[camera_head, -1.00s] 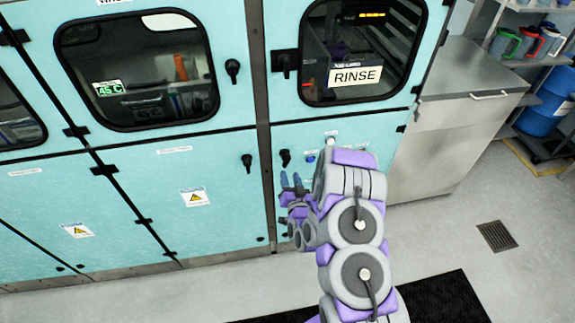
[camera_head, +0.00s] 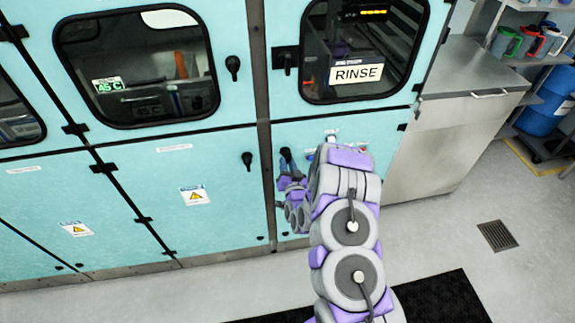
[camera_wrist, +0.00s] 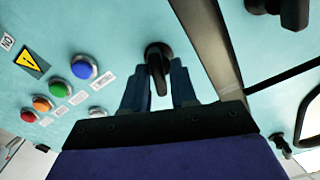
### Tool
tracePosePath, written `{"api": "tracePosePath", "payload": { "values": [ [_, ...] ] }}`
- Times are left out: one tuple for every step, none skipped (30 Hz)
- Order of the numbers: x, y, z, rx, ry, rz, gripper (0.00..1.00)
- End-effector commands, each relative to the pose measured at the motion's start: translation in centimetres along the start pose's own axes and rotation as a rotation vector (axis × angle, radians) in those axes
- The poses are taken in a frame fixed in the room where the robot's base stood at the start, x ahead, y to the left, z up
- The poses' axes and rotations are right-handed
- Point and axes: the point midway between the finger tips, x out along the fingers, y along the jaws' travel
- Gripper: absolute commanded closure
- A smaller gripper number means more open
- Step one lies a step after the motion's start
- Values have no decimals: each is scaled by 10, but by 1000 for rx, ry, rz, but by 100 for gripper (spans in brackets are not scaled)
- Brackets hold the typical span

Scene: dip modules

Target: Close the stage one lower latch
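A dark lower latch (camera_wrist: 158,62) sits on the teal panel below the rinse window. In the wrist view its handle lies between the two blue fingers of my gripper (camera_wrist: 159,88). The fingers are apart, one on each side of the handle; I cannot tell whether they touch it. In the head view my gripper (camera_head: 285,164) is in front of this latch and partly covers it. Another lower latch (camera_head: 247,160) is on the panel to the left, across the grey post; it shows at the wrist view's top right (camera_wrist: 285,8). No stage one label is readable.
Blue (camera_wrist: 83,67), green, orange and red buttons and a warning sign (camera_wrist: 32,60) are beside the latch. Upper latches (camera_head: 232,67) sit by the windows. A steel cabinet (camera_head: 440,140) stands to the right. The floor in front is clear, with a black mat (camera_head: 440,298).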

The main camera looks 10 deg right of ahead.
Motion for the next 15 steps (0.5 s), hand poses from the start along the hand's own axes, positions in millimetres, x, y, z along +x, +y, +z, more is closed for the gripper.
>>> {"api": "tracePosePath", "payload": {
  "values": [
    [0, 0, 0, 0, 0, 0, 78],
    [0, 0, 0, 0, 0, 0, 81],
    [0, 1, 0, 0, 0, 0, 84],
    [0, 1, 0, 1, 0, 0, 87],
    [0, 1, 0, 1, 0, 0, 90],
    [0, 1, 0, 0, 0, 0, 94],
    [0, 0, 0, 0, 0, 0, 97],
    [0, 0, 0, 0, 0, 0, 100],
    [0, 0, 0, 0, 0, 1, 100],
    [0, 0, 0, 0, 0, 1, 100],
    [0, 0, 0, 0, 0, 1, 100],
    [0, 1, 0, 0, 1, 1, 100],
    [0, 1, 0, 0, 1, 1, 100],
    [0, 1, 0, -1, 1, 1, 100],
    [0, 1, 0, -5, 0, 1, 100]
  ]
}}
